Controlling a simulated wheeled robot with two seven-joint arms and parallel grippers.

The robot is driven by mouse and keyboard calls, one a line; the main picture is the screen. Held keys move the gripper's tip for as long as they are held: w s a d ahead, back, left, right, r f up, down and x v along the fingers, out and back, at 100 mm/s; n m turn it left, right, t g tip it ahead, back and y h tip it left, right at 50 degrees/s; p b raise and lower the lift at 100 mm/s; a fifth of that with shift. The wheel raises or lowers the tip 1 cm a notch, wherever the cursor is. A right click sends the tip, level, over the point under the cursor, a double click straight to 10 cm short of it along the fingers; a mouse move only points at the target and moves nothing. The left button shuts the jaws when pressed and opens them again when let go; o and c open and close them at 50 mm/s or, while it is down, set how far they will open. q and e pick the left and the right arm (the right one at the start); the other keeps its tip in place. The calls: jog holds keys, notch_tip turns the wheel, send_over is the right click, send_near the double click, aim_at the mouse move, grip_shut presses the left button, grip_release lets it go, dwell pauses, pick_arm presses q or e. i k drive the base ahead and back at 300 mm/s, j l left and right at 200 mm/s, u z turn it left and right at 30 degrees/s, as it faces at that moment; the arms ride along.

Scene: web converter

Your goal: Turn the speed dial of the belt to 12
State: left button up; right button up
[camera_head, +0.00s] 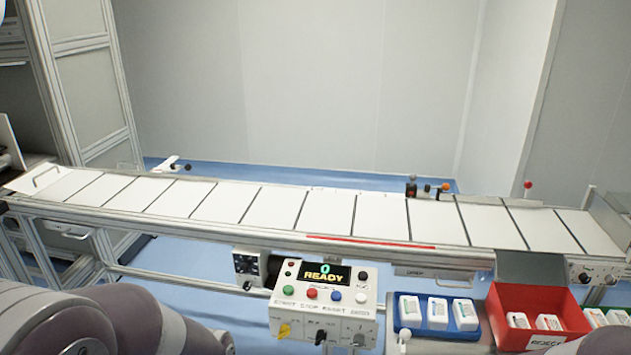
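The belt (326,213) runs across the view as white panels split by dark lines. A small box with a dark face and a round knob (248,268) hangs under its front rail, left of the control box. The cream control box (320,298) has a display (325,275) reading "0" and "READY", coloured buttons and a lower row of switches or knobs. Another panel with dark knobs (583,278) is at the belt's right end. I cannot read which knob is the speed dial or its setting. Neither of my grippers is in view; my arm links show at lower left.
A blue tray (437,330) with white packs stands right of the control box. A red bin (515,300) labelled "REJECT" holds more packs beside it. More packs are at the right edge. A metal-framed cabinet (85,75) stands at back left.

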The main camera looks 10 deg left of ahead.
aim_at(243, 267)
jog(key=i+j, duration=1.05)
